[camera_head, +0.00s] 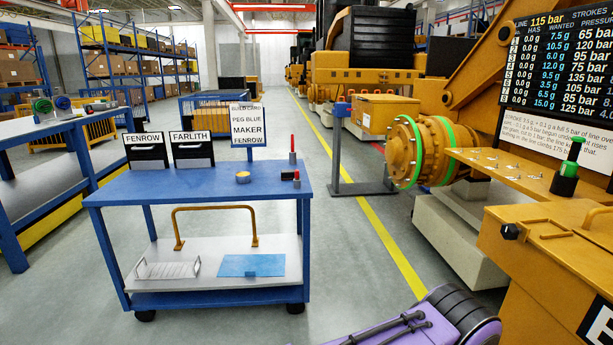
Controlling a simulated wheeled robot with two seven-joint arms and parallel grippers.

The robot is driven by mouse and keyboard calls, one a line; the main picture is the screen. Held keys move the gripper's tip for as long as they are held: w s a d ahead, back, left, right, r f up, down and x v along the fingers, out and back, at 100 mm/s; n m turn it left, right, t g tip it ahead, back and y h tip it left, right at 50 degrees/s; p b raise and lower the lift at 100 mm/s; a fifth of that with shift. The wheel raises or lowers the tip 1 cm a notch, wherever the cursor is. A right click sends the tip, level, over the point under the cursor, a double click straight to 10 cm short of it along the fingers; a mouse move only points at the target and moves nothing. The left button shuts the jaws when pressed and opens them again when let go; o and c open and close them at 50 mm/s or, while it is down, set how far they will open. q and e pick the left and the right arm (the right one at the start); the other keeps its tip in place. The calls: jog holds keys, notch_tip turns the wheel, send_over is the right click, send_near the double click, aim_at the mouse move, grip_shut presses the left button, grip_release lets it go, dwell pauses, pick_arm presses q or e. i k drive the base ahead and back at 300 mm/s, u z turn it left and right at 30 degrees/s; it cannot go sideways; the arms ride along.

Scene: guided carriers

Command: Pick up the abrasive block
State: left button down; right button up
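I cannot pick out an abrasive block for certain. On the blue top of the wheeled cart (200,192) lie a small yellow round piece (243,177) and a small dark piece with red (287,176), too small to identify. A thin red-tipped post (292,150) stands at the cart's right end. Neither of my grippers shows in the head view.
Two black bins labelled FENROW (145,151) and FARLITH (192,149) stand at the cart's back, left of a sign (247,124). A wire rack (168,269) and blue sheet (251,265) lie on its lower shelf. Yellow machinery (545,180) stands right; open floor (345,260) lies between.

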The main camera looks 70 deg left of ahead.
aim_at(286, 174)
jog(key=u, duration=2.7)
jog(key=i, duration=1.9)
jog(key=u, duration=0.05)
